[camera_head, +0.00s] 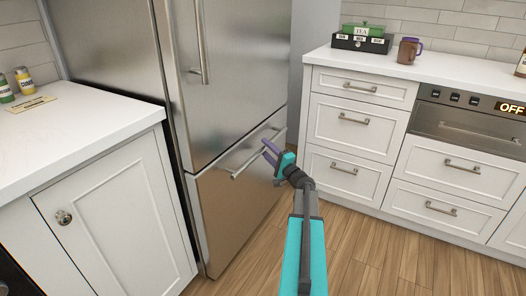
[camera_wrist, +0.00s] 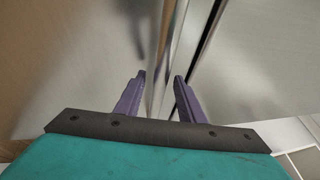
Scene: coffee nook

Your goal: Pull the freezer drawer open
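The freezer drawer (camera_head: 235,205) is the lower steel front of the refrigerator in the head view. It looks flush with the door above, so it appears shut. Its long bar handle (camera_head: 245,166) runs along the top of the drawer front. My gripper (camera_head: 268,153) is at the handle's right part, with its purple fingers apart. In the wrist view, the fingers of my gripper (camera_wrist: 160,77) are spread, with the shiny handle bar (camera_wrist: 166,50) running between them. I see gaps beside the bar, but cannot tell whether either finger touches it.
The refrigerator door (camera_head: 235,75) with a vertical handle (camera_head: 201,45) is above the drawer. A white cabinet (camera_head: 120,220) stands at left, and white drawers (camera_head: 345,172) with an oven (camera_head: 470,125) stand at right. The wooden floor (camera_head: 380,262) in front is clear.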

